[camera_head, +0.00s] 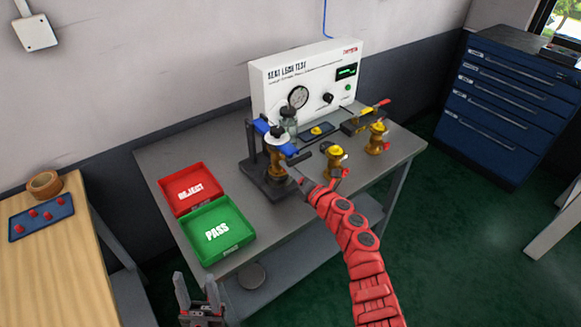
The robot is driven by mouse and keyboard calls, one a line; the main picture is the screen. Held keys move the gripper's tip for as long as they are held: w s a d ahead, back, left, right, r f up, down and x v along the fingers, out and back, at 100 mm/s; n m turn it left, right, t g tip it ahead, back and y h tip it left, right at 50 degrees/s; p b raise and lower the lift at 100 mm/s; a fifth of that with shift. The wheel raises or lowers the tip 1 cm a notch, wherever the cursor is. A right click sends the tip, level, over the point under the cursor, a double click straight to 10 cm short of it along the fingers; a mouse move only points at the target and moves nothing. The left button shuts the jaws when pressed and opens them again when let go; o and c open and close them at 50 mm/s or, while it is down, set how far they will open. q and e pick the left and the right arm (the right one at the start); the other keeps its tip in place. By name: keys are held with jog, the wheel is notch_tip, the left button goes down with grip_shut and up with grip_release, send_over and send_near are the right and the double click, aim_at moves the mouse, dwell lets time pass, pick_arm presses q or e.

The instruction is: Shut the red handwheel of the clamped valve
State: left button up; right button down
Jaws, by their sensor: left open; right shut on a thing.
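The clamped brass valve (278,150) stands upright in a dark fixture (262,182) with blue clamp parts around its top, on the grey bench. My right gripper (296,172) is at the valve's right front side, shut where its handwheel sits. The red handwheel is hidden by the fingers, so its angle cannot be told. My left gripper (197,290) is open and empty, low in front of the bench, apart from everything.
Two brass valves (336,160) (378,138) with red handwheels stand to the right. A red REJECT tray (168,184) and green PASS tray (188,238) lie left. The white seat leak test box (268,88) stands behind. A wooden table (60,275) is far left.

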jog(key=m+p, duration=0.1)
jog(key=m, duration=0.1)
jog(key=m+p, duration=0.1)
jog(key=m, duration=0.1)
jog(key=shift+r+m, duration=0.2)
jog(key=shift+m, duration=0.2)
jog(key=shift+f+m+p, duration=0.1)
jog(key=shift+m+p, duration=0.5)
jog(key=shift+m, duration=0.3)
jog(key=m+p, duration=0.2)
jog(key=m, duration=0.1)
jog(key=shift+m, duration=0.3)
jog(key=shift+d+f+m+p, duration=0.1)
jog(key=shift+m+p, duration=0.35)
jog(key=shift+m, duration=0.45)
jog(key=m+p, duration=0.1)
jog(key=m, duration=0.1)
jog(key=shift+m, duration=0.4)
jog(key=shift+f+m, duration=0.1)
jog(key=shift+m, duration=0.3)
jog(key=m, duration=0.2)
jog(key=shift+m, duration=0.3)
jog(key=shift+f+m, duration=0.1)
jog(key=shift+m, duration=1.5)
